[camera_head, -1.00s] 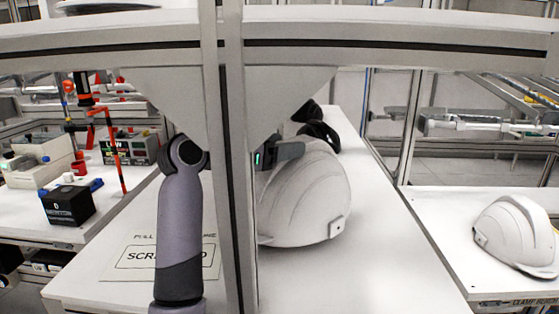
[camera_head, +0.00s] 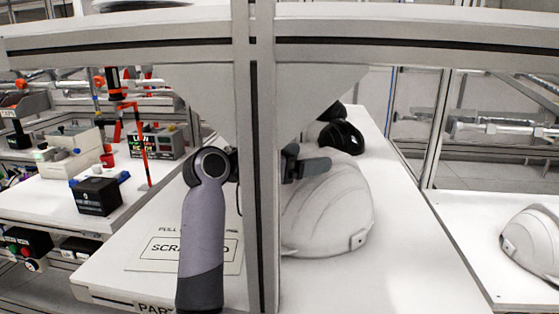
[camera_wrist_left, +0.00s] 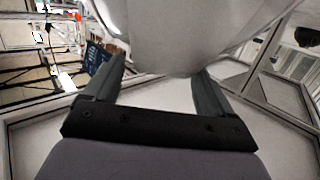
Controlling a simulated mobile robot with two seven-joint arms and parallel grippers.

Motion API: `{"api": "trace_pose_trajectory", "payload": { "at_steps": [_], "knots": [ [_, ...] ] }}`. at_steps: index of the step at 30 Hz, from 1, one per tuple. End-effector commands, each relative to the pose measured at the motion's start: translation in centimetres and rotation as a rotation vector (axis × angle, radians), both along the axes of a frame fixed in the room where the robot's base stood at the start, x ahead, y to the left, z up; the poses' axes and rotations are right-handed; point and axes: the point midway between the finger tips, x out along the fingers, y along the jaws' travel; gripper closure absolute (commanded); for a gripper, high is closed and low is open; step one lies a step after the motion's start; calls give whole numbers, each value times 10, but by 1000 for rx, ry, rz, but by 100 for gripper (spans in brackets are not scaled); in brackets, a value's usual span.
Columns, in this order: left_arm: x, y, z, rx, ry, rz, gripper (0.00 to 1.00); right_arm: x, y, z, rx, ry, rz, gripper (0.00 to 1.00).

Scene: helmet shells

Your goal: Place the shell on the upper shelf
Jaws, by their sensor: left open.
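A white helmet shell (camera_head: 335,215) sits on the white lower table, right of the upright post. My left gripper (camera_head: 305,166) is at the shell's upper left side, partly hidden by the post. In the left wrist view, the open fingers of my left gripper (camera_wrist_left: 157,80) stand apart, and the shell (camera_wrist_left: 175,35) fills the space at and beyond their tips. Whether they touch it, I cannot tell. The upper shelf (camera_head: 420,15) runs across the top of the head view, above the shell. My right gripper is not in view.
The post (camera_head: 254,200) and a triangular brace (camera_head: 195,90) stand close to my left arm. Another white shell (camera_head: 535,245) is on the right table. A sign (camera_head: 150,255) lies on the table at left.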

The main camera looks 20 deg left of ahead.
Motion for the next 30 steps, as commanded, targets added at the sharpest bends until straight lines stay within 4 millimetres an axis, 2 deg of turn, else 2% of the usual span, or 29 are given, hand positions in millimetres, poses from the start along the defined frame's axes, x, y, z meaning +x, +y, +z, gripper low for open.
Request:
{"api": "trace_pose_trajectory", "payload": {
  "at_steps": [12, 18, 23, 30],
  "knots": [
    [-65, 38, 9, 4, -2, 3, 15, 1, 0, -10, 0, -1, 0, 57],
    [-89, 51, 13, 1, -1, 2, 15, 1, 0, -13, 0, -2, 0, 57],
    [-97, 55, 15, 0, 0, 1, 15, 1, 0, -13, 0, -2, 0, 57],
    [-97, 55, 15, -1, 0, 0, 15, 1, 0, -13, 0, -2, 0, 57]
  ]
}}
